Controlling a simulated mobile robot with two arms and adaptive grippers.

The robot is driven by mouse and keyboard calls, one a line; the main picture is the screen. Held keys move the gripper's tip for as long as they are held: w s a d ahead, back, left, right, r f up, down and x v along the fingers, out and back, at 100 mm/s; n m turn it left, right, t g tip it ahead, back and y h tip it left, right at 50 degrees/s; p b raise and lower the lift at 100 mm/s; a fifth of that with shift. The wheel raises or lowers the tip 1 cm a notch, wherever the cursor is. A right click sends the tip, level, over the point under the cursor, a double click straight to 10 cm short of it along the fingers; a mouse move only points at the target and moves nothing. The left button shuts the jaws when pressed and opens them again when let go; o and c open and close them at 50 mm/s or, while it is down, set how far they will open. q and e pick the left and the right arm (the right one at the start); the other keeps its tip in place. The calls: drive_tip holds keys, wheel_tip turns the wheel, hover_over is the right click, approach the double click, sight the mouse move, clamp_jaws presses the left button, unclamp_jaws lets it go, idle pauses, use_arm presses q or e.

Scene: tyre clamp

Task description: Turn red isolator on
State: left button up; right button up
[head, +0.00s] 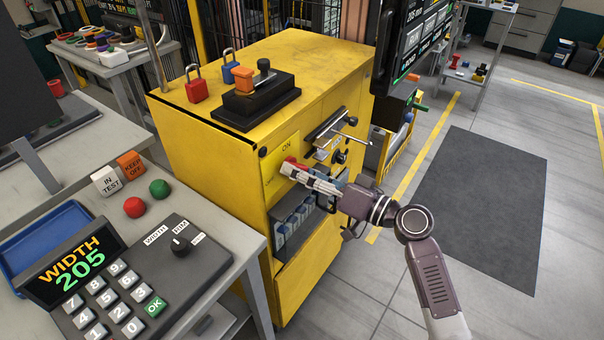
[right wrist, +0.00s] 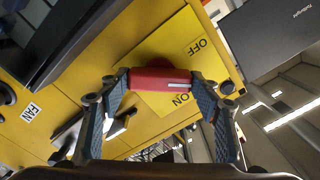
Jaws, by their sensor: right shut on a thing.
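The red isolator handle (right wrist: 160,79) sits on a yellow plate (right wrist: 187,58) marked ON and OFF. In the right wrist view it is a short red bar with a white line on its right part. I cannot tell for sure which mark the line points at. In the head view the red isolator (head: 289,165) shows on the front of the yellow cabinet, below the word ON, partly hidden by my gripper. My right gripper (head: 300,172) is shut on the handle, and in the right wrist view its fingers (right wrist: 160,84) hold the bar's two ends. My left gripper is out of view.
The yellow cabinet (head: 205,140) carries a red padlock (head: 196,84), a blue padlock (head: 230,66) and a black block (head: 256,96) on top. A clamp lever (head: 335,128) sticks out right of the isolator. A dark screen (head: 410,45) hangs close by. Floor at right is clear.

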drive_tip(key=shift+m+p, duration=1.2)
drive_tip(key=shift+m, duration=3.7)
drive_tip(key=o, duration=1.2)
drive_tip(key=shift+c, duration=0.2)
drive_tip(key=shift+d, duration=0.1)
